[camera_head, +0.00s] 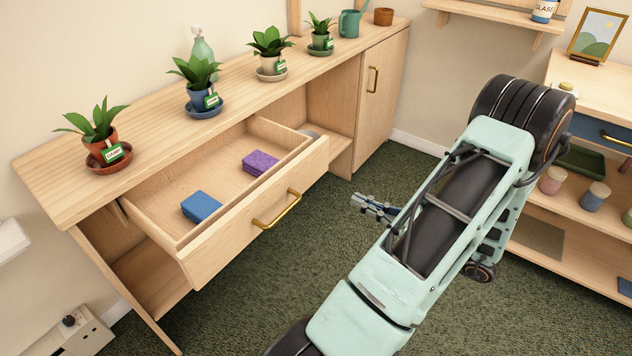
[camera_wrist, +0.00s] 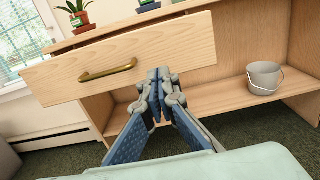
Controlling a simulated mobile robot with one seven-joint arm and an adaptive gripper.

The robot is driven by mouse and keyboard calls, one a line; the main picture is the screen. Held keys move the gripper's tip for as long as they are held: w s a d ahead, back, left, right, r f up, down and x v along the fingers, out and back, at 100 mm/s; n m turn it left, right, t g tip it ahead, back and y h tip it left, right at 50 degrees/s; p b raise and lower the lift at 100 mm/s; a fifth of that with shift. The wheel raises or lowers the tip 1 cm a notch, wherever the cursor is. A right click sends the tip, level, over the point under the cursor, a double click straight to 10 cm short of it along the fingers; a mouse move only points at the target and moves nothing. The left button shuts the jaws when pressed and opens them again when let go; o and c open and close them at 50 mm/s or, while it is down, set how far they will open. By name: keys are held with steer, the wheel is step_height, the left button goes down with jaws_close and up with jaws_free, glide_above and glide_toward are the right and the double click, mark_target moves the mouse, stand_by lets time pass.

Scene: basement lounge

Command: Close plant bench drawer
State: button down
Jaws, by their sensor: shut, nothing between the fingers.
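The plant bench (camera_head: 95,185) stands along the wall with its drawer (camera_head: 235,230) pulled well out. A blue block (camera_head: 200,206) and a purple block (camera_head: 259,163) lie inside the drawer. The drawer front has a brass handle (camera_head: 277,209), which also shows in the wrist view (camera_wrist: 108,70). My gripper (camera_head: 360,202) is in front of the drawer, to the right of the handle and apart from it. In the wrist view my gripper (camera_wrist: 158,82) is shut and empty, with its tips below and right of the handle.
Several potted plants, one blue (camera_head: 203,103), stand on the bench top. A grey bucket (camera_wrist: 265,78) sits on the open shelf right of the drawer. A shelf unit (camera_head: 570,220) with jars stands at the right. Green carpet between is clear.

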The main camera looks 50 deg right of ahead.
mark_target(245, 155)
steer(key=w+b, duration=0.1)
steer(key=w, duration=0.3)
steer(key=w+b, duration=0.1)
steer(key=w, duration=0.4)
steer(key=w+a+b, duration=0.1)
steer(key=w, duration=0.3)
steer(key=shift+w+a, duration=0.1)
steer(key=shift+w, duration=0.25)
steer(key=shift+w, duration=0.1)
steer(key=w, duration=0.8)
steer(key=w+a, duration=0.1)
steer(key=w, duration=0.6)
steer(key=w+a+p, duration=0.1)
steer(key=w, duration=0.7)
steer(key=shift+w, duration=0.75)
steer(key=shift+r, duration=0.1)
steer(key=shift+w, duration=0.1)
